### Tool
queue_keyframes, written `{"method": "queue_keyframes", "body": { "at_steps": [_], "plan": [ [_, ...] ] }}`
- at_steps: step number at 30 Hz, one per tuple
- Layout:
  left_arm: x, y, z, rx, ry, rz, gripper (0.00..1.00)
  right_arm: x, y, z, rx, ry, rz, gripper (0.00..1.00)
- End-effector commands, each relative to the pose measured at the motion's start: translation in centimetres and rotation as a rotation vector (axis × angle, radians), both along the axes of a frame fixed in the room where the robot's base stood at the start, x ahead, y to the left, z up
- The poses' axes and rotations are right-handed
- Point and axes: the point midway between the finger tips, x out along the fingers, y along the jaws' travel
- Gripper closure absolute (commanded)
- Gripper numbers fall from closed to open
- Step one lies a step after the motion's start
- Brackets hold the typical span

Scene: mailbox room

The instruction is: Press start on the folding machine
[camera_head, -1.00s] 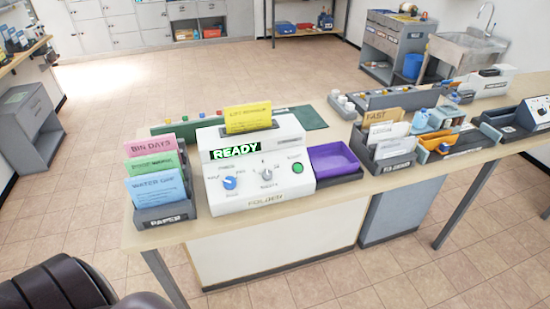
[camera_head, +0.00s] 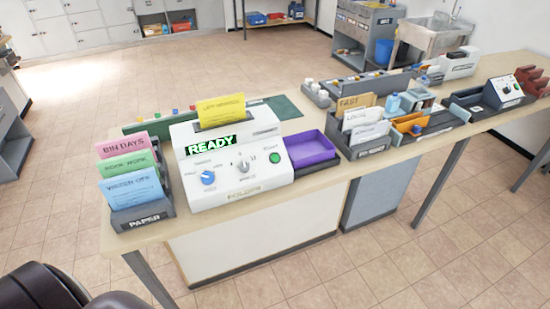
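The folding machine (camera_head: 232,195) is a white box labelled FOLDER on the table in the head view. Its display (camera_head: 211,146) reads READY in green. A yellow sheet (camera_head: 221,110) stands upright in its top. The front panel has a blue knob (camera_head: 208,178), a grey knob (camera_head: 243,166) and a round green start button (camera_head: 274,158) at the right. A purple tray (camera_head: 311,147) sits at its right side and looks empty. Neither of my grippers shows. A dark rounded part at the lower left is mine.
A PAPER rack (camera_head: 147,216) with pink, green and blue sheets stands left of the machine. An envelope holder (camera_head: 371,149) and other desk devices stand to the right on the long table (camera_head: 330,186). The tiled floor (camera_head: 370,270) in front is clear.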

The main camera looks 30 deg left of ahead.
Motion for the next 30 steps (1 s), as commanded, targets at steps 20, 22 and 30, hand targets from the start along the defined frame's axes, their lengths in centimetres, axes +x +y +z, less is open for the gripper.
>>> {"method": "queue_keyframes", "body": {
  "at_steps": [20,22,30],
  "plan": [
    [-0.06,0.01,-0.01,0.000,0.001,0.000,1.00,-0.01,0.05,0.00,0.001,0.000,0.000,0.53],
    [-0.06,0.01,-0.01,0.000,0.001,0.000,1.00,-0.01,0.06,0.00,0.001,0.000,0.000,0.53],
    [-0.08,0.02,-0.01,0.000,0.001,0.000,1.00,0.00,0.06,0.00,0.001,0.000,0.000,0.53]
  ]
}}
